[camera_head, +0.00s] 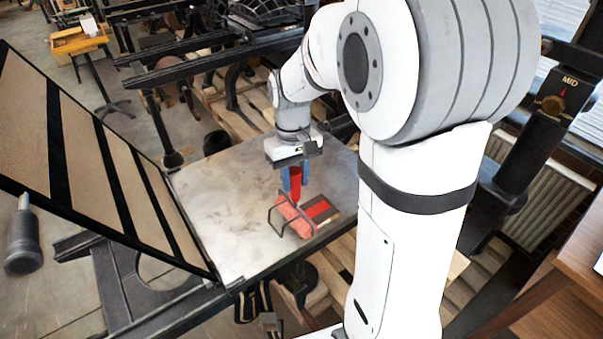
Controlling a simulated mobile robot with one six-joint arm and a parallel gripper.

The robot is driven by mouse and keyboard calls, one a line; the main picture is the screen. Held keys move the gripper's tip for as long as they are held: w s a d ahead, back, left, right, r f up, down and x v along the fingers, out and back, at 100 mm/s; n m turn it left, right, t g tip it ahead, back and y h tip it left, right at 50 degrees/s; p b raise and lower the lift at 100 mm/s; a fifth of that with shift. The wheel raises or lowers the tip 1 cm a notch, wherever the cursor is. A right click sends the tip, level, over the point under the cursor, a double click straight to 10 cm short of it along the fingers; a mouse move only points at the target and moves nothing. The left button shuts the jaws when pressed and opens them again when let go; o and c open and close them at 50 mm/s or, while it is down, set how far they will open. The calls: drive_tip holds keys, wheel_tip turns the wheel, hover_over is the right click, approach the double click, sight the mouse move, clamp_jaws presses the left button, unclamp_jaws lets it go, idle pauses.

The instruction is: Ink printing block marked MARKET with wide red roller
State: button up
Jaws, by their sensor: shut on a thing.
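My gripper (295,176) points down over the metal press bed, its blue fingers shut on the red handle (296,186) of the roller. The roller's pinkish-red drum (293,215) sits in a dark wire frame, low at the left side of the printing block. The block (331,217) is a small dark brown slab on the bed, with red (318,209) over part of its top. The drum hides the block's left part. I cannot tell whether the drum touches the block, and no lettering on it is readable.
The grey press bed (225,215) is bare to the left of and behind the roller. A hinged frame with tan panels (75,150) stands open along its left side. Dark press bars (190,62) lie behind. My arm covers the right of the bed. A MID dial (553,104) is at far right.

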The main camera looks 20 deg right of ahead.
drive_tip(key=shift+r, duration=0.1)
drive_tip(key=shift+r+p, duration=1.95)
drive_tip(key=shift+r, duration=0.55)
drive_tip(key=shift+f, duration=0.1)
